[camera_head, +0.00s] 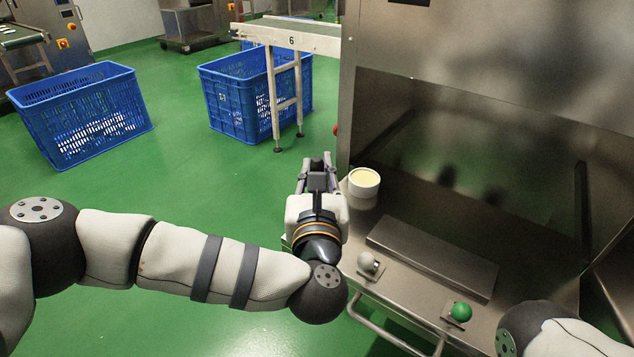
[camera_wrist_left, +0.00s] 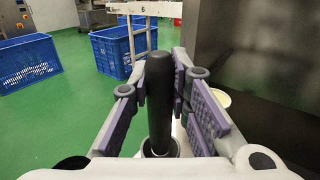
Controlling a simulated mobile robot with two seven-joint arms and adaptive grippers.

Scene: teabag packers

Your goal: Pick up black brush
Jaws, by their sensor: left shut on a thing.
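The black brush shows in the left wrist view as a smooth black handle (camera_wrist_left: 159,100) standing between the finger pads. My left gripper (camera_wrist_left: 164,92) is shut on it, one purple-grey pad on each side. In the head view my left gripper (camera_head: 317,178) is beside the steel machine's left edge, just left of a round white tub (camera_head: 364,183). The brush cannot be made out clearly there. Its bristles are not visible in either view. Part of my right arm shows at the lower right of the head view, but its gripper is out of frame.
The steel machine (camera_head: 470,60) and its work surface, with a raised plate (camera_head: 430,258), a grey knob (camera_head: 368,262) and a green knob (camera_head: 461,312), fill the right. Blue crates (camera_head: 85,115) (camera_head: 232,103) and a conveyor (camera_head: 300,38) stand behind. Green floor lies open at left.

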